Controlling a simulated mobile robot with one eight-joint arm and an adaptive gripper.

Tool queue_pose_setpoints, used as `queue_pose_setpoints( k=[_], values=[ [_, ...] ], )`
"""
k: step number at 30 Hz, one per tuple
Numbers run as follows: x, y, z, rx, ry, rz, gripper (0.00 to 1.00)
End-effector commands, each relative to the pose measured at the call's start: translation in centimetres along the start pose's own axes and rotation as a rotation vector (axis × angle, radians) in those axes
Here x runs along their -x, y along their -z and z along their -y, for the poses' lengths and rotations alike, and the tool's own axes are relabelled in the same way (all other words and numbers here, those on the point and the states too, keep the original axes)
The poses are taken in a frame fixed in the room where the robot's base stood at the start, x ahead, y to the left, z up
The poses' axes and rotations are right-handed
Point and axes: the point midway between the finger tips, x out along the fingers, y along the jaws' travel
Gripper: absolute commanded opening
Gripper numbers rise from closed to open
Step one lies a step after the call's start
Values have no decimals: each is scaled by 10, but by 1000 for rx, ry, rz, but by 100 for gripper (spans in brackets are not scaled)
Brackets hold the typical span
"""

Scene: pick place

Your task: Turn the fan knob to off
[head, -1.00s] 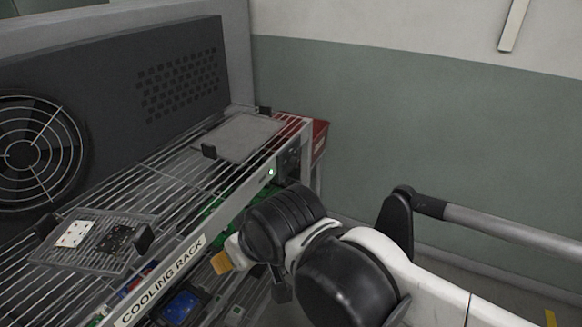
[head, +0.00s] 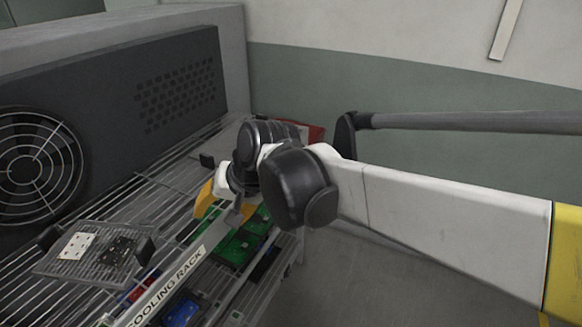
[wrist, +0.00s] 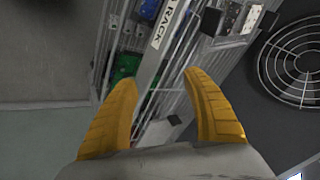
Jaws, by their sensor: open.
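The fan knob cannot be made out in either current view; the far end of the rack front, where a small panel with a light showed earlier, is behind my arm. The round fan grille (head: 35,168) is set in a dark housing at the left, and also shows at the right of the wrist view (wrist: 295,62). My gripper (head: 222,208) is above the front edge of the cooling rack (head: 160,290). In the wrist view its yellow fingers (wrist: 158,78) are spread apart with nothing between them, over the labelled front rail.
A wire tray (head: 72,264) with a white piece (head: 77,245) and a black piece (head: 117,250) lies on the rack. Green boards (head: 240,247) and a blue item (head: 182,311) sit below. A red box (head: 316,133) is behind my wrist. Floor at right is clear.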

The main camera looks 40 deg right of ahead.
Motion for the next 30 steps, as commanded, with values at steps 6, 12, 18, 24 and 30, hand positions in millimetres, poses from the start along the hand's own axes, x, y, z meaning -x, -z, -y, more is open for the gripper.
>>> queue_pose_setpoints(
  k=[6, 12, 18, 24, 30],
  values=[
    [-40, 99, -8, -506, 135, 81, 57],
    [-82, 185, -52, -936, 290, 170, 57],
    [-118, 254, -132, -1317, 477, 280, 57],
    [-142, 287, -231, -1612, 677, 408, 57],
    [-154, 284, -330, -1817, 874, 549, 57]
  ],
)
